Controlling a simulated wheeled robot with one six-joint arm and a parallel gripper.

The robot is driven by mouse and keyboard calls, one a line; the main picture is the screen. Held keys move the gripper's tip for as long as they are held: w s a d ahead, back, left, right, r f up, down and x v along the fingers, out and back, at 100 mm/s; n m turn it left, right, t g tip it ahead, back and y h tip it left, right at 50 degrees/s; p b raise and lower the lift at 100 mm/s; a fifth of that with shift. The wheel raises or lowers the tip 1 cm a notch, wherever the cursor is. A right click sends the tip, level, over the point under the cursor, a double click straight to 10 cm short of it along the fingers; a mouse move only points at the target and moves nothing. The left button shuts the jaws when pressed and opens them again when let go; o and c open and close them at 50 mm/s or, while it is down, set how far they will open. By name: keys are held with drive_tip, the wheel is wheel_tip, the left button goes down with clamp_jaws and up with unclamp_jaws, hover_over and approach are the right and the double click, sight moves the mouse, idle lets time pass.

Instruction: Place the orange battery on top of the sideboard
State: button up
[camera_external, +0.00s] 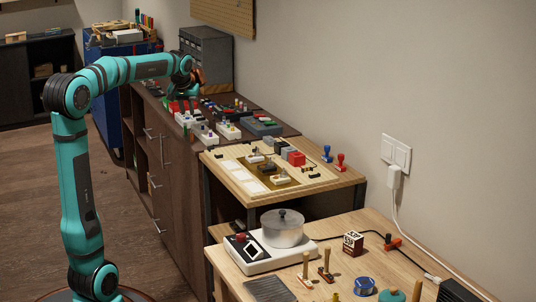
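The sideboard (181,183) is the long dark brown cabinet along the wall, with doors and handles on its front and many small items on its top. My teal arm reaches over it from the left. My gripper (184,96) points down low over the far part of the sideboard top, among red and white items. Its fingers are too small and dark to tell whether they are open or shut. A small orange-brown shape (198,76) shows beside my wrist; I cannot tell whether it is the orange battery or part of the arm. I cannot clearly make out the battery elsewhere.
White blocks with tools (228,130) and a grey tray (262,126) crowd the sideboard top. A grey drawer cabinet (207,58) stands behind my gripper. Nearer are a lighter table (330,184) with stamps and a workbench (340,222) with a pot on a white device.

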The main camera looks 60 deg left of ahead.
drive_tip(key=s+d+r+m+t, duration=0.1)
drive_tip(key=d+r+m+t, duration=0.25)
drive_tip(key=d, duration=0.85)
drive_tip(key=s+d+r+m+t, duration=0.2)
drive_tip(key=d+r+t, duration=0.25)
drive_tip(key=d, duration=0.75)
drive_tip(key=s+d+r+m+t+h, duration=0.1)
drive_tip(key=s+d+m+t, duration=0.1)
drive_tip(key=s+d, duration=0.5)
drive_tip(key=s+d+r+m+t+h, duration=0.1)
drive_tip(key=s+d+m+t+h, duration=0.1)
drive_tip(key=s+d, duration=0.5)
drive_tip(key=d+m+t, duration=0.1)
drive_tip(key=d+t, duration=0.1)
drive_tip(key=d, duration=0.1)
drive_tip(key=shift+r+t+h, duration=0.3)
drive_tip(key=shift+r+t, duration=0.05)
drive_tip(key=shift+t, duration=0.05)
